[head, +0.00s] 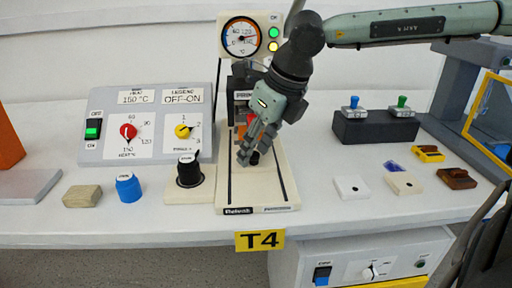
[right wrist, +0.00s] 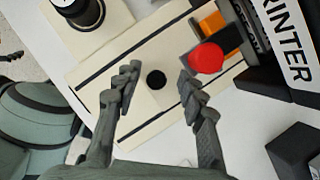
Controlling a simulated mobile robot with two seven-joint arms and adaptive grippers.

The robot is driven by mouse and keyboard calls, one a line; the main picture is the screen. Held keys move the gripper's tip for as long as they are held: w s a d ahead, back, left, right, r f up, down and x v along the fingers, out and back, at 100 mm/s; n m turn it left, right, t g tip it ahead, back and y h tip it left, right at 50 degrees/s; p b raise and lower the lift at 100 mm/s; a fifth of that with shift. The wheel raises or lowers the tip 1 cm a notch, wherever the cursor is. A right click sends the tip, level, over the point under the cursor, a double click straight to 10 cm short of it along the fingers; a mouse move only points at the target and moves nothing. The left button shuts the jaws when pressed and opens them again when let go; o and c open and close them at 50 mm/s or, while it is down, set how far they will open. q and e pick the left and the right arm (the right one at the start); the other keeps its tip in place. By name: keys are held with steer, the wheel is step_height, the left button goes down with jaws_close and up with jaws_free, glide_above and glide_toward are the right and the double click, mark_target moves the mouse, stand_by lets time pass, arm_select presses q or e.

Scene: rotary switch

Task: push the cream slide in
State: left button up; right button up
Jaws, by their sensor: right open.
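The cream slide (head: 262,184) lies flat between two dark rails on a cream base in front of the printer; its edges against the base are hard to tell. Its black knob (head: 254,158) stands up from it. In the right wrist view the knob (right wrist: 156,80) shows between my open fingers. My right gripper (head: 252,152) is open and points down over the slide, its fingers on either side of the knob, apart from it in the wrist view. A red round knob (right wrist: 207,58) sits on the printer side, close to one fingertip. My left gripper is not in view.
The printer (head: 241,80) with a gauge (head: 242,37) stands behind the slide. A black dial (head: 188,170) stands close on the left, beside a control panel (head: 150,125). A dark switch box (head: 376,127) and several small blocks lie right. The table's front edge is near.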

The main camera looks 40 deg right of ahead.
steer(key=v, duration=1.2)
steer(key=shift+s+f, duration=0.1)
